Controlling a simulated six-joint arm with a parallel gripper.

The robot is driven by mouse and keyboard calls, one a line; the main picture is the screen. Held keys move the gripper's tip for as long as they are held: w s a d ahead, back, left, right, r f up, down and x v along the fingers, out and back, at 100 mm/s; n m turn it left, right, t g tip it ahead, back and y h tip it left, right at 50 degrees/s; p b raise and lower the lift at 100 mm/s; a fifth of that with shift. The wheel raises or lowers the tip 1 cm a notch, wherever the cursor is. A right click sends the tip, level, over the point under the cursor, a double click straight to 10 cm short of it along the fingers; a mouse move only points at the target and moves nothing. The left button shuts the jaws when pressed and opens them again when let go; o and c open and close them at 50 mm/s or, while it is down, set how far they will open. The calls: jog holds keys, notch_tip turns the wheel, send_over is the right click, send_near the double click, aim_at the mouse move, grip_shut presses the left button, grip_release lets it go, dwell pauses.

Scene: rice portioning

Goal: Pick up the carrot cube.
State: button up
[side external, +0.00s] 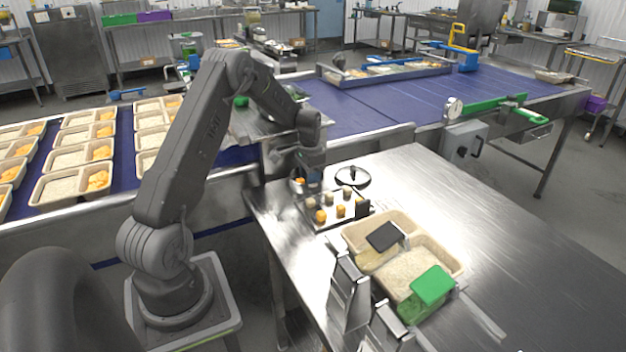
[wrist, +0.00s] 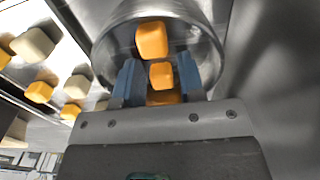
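Several orange carrot cubes are in view. In the wrist view, one orange cube (wrist: 152,40) lies in a round steel bowl (wrist: 213,50), and a smaller-looking orange cube (wrist: 161,75) shows between my fingers, with part of another orange piece below it. My gripper (wrist: 158,78) has two blue fingers standing apart, with a visible gap between the left finger and the middle cube. In the side view my gripper (side external: 312,186) is low over the steel table's left corner, beside an orange cube (side external: 300,181); the arm partly hides the bowl there.
A tray (side external: 318,224) with several orange and pale cubes stands just right of my gripper. A beige two-compartment food tray (side external: 349,240) is in front. The table's right side (side external: 510,255) is clear.

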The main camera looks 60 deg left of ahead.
jog(key=shift+c, duration=0.5)
jog(key=c, duration=0.6)
grip_shut()
jog(key=shift+r, duration=0.15)
